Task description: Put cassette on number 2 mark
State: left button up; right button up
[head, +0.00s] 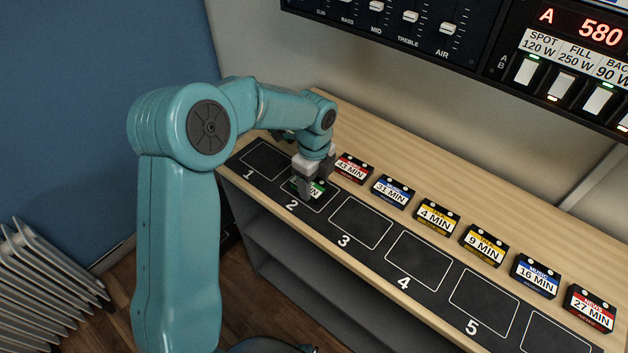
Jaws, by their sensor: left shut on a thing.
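A cassette (318,188) with a green label and "MIN" text is at the number 2 mark (290,199) on the black strip. My left gripper (308,184) is shut on this cassette, pointing down, and hides part of it. Most of the mark's outline is covered by the cassette and gripper. I cannot tell whether the cassette touches the strip. My right gripper is not in view.
Several cassettes stand in a row behind the strip, the red 43 MIN one (352,169) closest to the gripper. The number 1 (266,159) and number 3 (360,223) marks are empty. A mixer panel (400,30) hangs above. A radiator (45,285) stands at left.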

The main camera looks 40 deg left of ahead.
aim_at(314, 185)
pick_arm(q)
jog(key=o, duration=1.1)
jog(key=shift+f, duration=0.15)
jog(key=shift+c, duration=0.2)
jog(key=shift+r, duration=0.4)
notch_tip(314, 185, up, 12)
jog(key=p, duration=0.1)
jog(key=shift+f, duration=0.15)
